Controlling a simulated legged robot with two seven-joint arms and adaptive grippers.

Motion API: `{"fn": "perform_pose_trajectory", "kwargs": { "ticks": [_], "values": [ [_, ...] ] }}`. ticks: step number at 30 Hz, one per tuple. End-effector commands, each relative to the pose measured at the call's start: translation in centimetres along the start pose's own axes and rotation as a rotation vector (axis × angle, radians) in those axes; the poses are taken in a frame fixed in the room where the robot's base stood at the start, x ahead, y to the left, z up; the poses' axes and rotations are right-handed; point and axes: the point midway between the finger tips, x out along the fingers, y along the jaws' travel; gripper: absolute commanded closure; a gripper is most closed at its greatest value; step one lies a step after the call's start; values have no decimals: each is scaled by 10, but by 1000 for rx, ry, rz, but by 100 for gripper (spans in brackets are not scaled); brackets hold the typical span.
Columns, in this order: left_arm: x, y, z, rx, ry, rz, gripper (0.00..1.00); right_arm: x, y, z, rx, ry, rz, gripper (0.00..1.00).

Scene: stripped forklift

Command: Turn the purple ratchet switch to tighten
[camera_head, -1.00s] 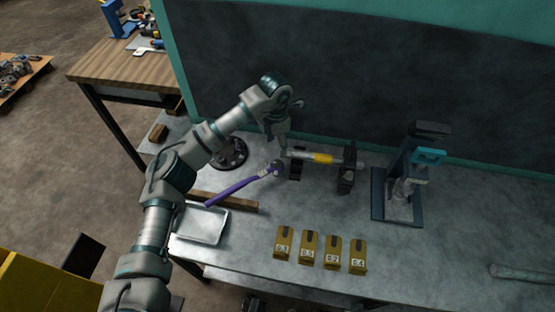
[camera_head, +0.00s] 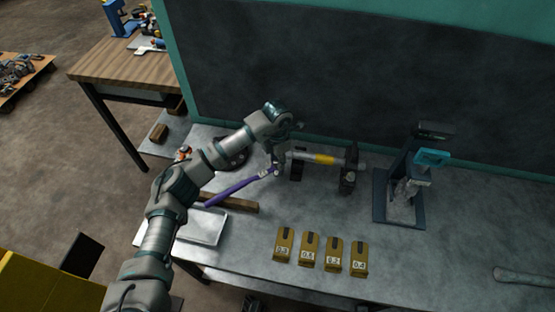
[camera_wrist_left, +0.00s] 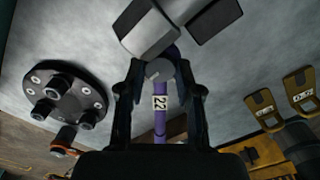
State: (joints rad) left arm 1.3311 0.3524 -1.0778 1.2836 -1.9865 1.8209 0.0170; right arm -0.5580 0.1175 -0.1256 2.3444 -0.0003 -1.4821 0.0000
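The ratchet has a long purple handle (camera_head: 232,189) that slants down-left from its head at the left end of a horizontal grey shaft with a yellow band (camera_head: 324,159). My left gripper (camera_head: 274,166) is over the ratchet head and hides most of it in the head view. In the left wrist view, the purple handle labelled 22 (camera_wrist_left: 160,103) runs between the fingers of my left gripper (camera_wrist_left: 159,75). The grey round switch part (camera_wrist_left: 159,70) sits between the fingers, which look apart. Finger contact cannot be told. My right gripper is out of view.
Dark stands (camera_head: 346,181) hold the shaft. A metal tray (camera_head: 209,226) and a wooden strip (camera_head: 240,205) lie at left. A press-like fixture (camera_head: 384,195) stands at right. A round black flange (camera_wrist_left: 62,95) lies beside the gripper.

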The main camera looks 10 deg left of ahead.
Motion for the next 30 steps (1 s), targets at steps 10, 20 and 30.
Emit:
{"fn": "perform_pose_trajectory", "kwargs": {
  "ticks": [10,20,30],
  "values": [
    [-1,1,0,144,1,3,100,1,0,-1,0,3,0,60],
    [0,1,0,319,1,0,100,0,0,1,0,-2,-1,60],
    [0,0,0,317,1,0,41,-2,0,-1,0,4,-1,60]
  ]
}}
